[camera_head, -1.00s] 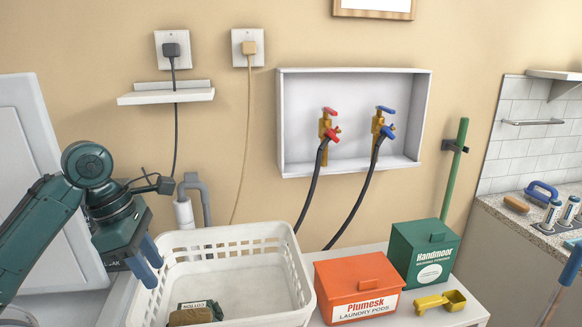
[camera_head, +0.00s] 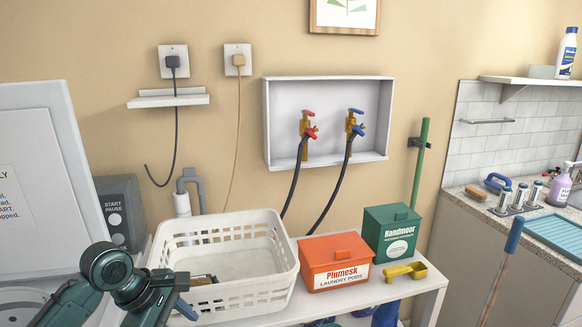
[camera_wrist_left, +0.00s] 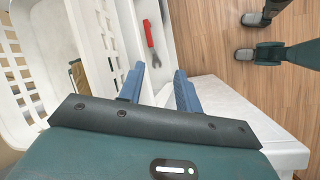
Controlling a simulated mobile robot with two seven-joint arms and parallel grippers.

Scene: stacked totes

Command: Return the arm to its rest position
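My left arm enters the head view at the lower left, folded low in front of the white laundry basket (camera_head: 262,297). My left gripper (camera_head: 186,308) is by the basket's front left corner, its lower parts near the picture's bottom edge. In the left wrist view its two blue fingers (camera_wrist_left: 160,76) stand apart with nothing between them. The gripper is to the right of the basket there, above a white surface (camera_wrist_left: 235,110). My right gripper is not identifiable in either view.
An orange pod box (camera_head: 336,262), a green Handmoor box (camera_head: 391,234) and a yellow scoop (camera_head: 405,270) stand right of the basket. A washing machine (camera_head: 120,208) is at the left. In the left wrist view, a red-handled tool (camera_wrist_left: 149,36) lies below beside wooden floor (camera_wrist_left: 215,45).

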